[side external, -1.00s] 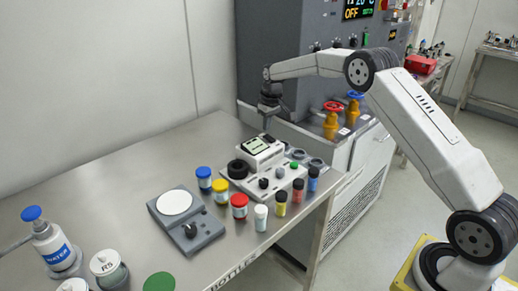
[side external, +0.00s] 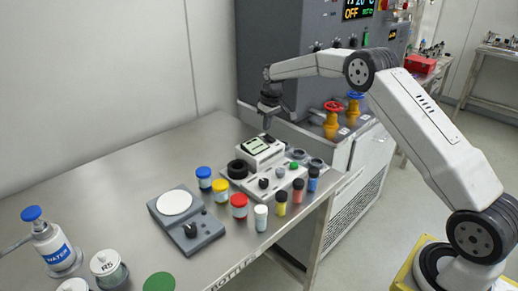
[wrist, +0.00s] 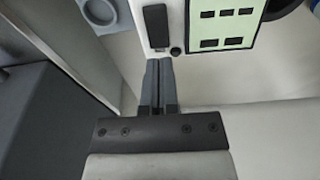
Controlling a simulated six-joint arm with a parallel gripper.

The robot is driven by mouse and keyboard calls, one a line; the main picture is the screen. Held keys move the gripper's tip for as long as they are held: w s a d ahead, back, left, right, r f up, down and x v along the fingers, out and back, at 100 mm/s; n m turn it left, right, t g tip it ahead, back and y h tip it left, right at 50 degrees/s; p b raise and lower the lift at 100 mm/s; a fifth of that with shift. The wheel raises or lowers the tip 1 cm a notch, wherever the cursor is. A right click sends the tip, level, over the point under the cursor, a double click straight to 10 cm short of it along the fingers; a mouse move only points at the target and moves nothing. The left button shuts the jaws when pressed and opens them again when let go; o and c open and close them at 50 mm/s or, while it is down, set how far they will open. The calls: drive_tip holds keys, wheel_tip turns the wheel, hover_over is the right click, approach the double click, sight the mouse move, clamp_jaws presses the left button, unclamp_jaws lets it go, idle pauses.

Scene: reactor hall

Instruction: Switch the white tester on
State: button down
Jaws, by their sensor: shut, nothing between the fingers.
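The white tester (side external: 268,157) stands on the steel table's far right end, its screen (side external: 257,146) tilted up. The wrist view shows part of the tester (wrist: 179,20) at the top, with its pale green screen (wrist: 225,25), a dark oblong switch-like part (wrist: 155,26) and a small round black button (wrist: 176,51). My gripper (side external: 267,127) is above the back edge of the tester, pointing down. In the wrist view its fingertips (wrist: 158,62) are shut together and empty, just below the dark oblong part in the picture. I cannot tell whether they touch the tester.
Several small capped bottles (side external: 239,206) stand in front of the tester. A grey scale (side external: 188,236) is to their left. The table's left middle (side external: 110,180) is clear.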

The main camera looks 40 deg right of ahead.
sight(266, 142)
drive_tip(key=shift+f, duration=1.3)
idle(1.4)
drive_tip(key=shift+r, duration=3.55)
drive_tip(key=shift+s+a, duration=0.1)
drive_tip(key=s+a+f, duration=0.1)
drive_tip(key=s+a, duration=0.4)
drive_tip(key=s, duration=0.6)
drive_tip(key=s+a+f, duration=0.2)
drive_tip(key=s+a, duration=0.3)
drive_tip(key=s, duration=0.6)
drive_tip(key=s+a+f, duration=0.1)
drive_tip(key=s+a, duration=0.4)
drive_tip(key=s, duration=0.6)
drive_tip(key=shift+f+t, duration=0.4)
